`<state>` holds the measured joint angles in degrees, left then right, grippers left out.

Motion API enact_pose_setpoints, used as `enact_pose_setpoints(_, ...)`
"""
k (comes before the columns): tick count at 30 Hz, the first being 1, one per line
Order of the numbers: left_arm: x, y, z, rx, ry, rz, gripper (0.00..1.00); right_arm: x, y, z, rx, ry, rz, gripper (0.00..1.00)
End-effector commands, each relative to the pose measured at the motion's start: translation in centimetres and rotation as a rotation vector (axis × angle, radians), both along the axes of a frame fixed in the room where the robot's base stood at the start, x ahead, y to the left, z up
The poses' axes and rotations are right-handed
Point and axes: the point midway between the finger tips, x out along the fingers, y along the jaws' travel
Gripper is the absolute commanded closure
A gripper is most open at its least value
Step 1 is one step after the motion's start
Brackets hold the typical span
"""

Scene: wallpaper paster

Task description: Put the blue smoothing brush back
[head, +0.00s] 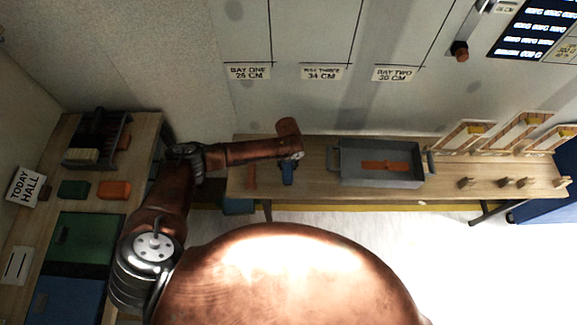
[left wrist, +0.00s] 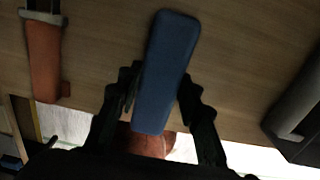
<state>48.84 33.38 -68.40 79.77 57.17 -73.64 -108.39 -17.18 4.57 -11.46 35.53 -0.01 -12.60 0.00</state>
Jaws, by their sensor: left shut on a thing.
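The blue smoothing brush (head: 288,173) shows small at the left part of the long wooden bench, just below the end of my left arm. In the left wrist view the brush (left wrist: 168,65) is a long blue block with rounded corners, slightly tilted. My left gripper (left wrist: 160,100) is shut on it, with a dark finger on each side. In the head view the gripper (head: 288,162) is mostly hidden by its wrist. I cannot tell whether the brush touches the bench. My right gripper is in neither view.
An orange-handled tool (left wrist: 44,60) lies left of the brush on the bench (head: 328,185). A grey tray (head: 378,178) with an orange item (head: 385,165) stands to the right. A side table at left holds a dark rack (head: 97,140), a green block (head: 73,189) and an orange block (head: 114,190).

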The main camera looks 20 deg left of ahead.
Motion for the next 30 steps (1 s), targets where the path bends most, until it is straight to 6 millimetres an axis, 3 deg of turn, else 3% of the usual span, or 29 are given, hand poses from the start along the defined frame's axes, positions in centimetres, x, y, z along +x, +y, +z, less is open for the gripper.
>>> enact_pose_setpoints(3, 0.0, -0.2, -1.1, -0.003, -0.001, -0.001, 1.0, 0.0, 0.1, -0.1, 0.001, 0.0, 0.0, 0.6)
enact_pose_setpoints(8, -0.1, -0.2, -1.3, -0.002, 0.001, -0.002, 1.0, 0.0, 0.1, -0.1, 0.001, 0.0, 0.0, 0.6)
enact_pose_setpoints(9, -0.2, -0.2, -1.4, -0.002, 0.003, -0.002, 0.66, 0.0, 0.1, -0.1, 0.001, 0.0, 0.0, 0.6)
enact_pose_setpoints(16, -0.1, -0.2, -1.3, -0.002, 0.002, -0.002, 0.5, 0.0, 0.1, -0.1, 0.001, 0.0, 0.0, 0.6)
enact_pose_setpoints(27, -0.1, -0.2, -1.7, -0.001, 0.001, -0.002, 0.5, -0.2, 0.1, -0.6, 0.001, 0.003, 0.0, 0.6)
enact_pose_setpoints(30, 0.1, -0.2, 0.0, -0.003, -0.003, -0.003, 0.5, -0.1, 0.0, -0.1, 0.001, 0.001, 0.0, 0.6)
